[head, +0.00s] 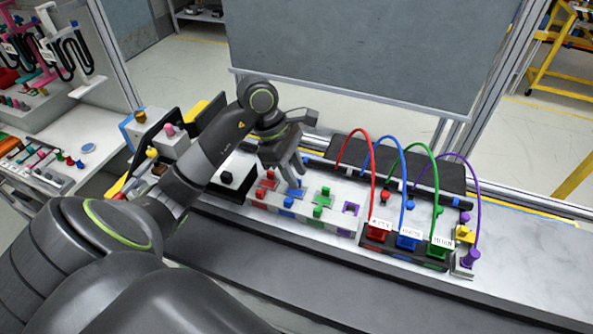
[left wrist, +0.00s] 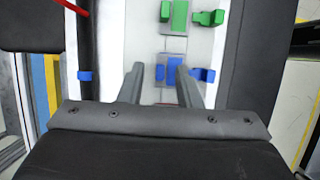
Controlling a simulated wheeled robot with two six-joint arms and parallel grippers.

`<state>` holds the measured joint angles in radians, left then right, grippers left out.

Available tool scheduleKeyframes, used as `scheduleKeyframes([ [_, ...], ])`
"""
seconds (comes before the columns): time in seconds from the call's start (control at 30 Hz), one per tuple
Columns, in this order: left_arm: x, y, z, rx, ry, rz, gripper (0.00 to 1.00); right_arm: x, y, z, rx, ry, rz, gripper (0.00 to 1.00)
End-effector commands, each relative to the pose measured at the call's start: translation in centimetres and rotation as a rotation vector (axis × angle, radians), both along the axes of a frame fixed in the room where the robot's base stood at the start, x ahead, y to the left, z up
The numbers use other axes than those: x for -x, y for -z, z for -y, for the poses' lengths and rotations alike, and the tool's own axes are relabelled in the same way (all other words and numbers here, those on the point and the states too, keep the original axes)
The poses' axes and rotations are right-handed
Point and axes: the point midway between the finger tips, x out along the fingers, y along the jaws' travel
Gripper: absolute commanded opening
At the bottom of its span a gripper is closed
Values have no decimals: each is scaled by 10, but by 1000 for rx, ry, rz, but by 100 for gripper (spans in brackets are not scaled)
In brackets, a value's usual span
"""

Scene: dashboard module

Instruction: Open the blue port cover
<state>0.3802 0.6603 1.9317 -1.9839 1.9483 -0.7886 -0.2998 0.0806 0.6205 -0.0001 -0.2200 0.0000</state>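The blue port (head: 295,188) sits in a light grey module, second in a row of coloured ports. Its blue knob (head: 287,204) is on the side nearer to me. In the left wrist view the blue port piece (left wrist: 170,72) is partly hidden by a finger, and the blue knob (left wrist: 204,75) is at its right. My left gripper (head: 292,172) points down above the port. In the left wrist view its fingers (left wrist: 159,70) are apart with nothing clearly held between them. I cannot tell whether they touch the port. My right gripper is not in view.
Neighbouring ports are red (head: 262,185), green (head: 323,200) and purple (head: 351,209). Red, blue and green connectors (head: 408,240) with arching cables stand to the right. A black rail (left wrist: 84,40) with a blue clip runs behind. The bench front (head: 330,268) is clear.

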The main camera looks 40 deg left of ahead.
Motion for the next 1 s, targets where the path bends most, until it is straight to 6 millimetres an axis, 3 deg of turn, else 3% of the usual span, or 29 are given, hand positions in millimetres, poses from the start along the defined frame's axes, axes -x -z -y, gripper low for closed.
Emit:
scheduleKeyframes([
  [0.47, -1, 12, 5, -1, 0, -1, 31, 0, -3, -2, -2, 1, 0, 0],
  [0.73, -1, 12, 5, -1, 0, -1, 0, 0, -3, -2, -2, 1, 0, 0],
  [1.0, -1, 12, 4, -1, 0, -1, 0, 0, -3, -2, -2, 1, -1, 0],
])
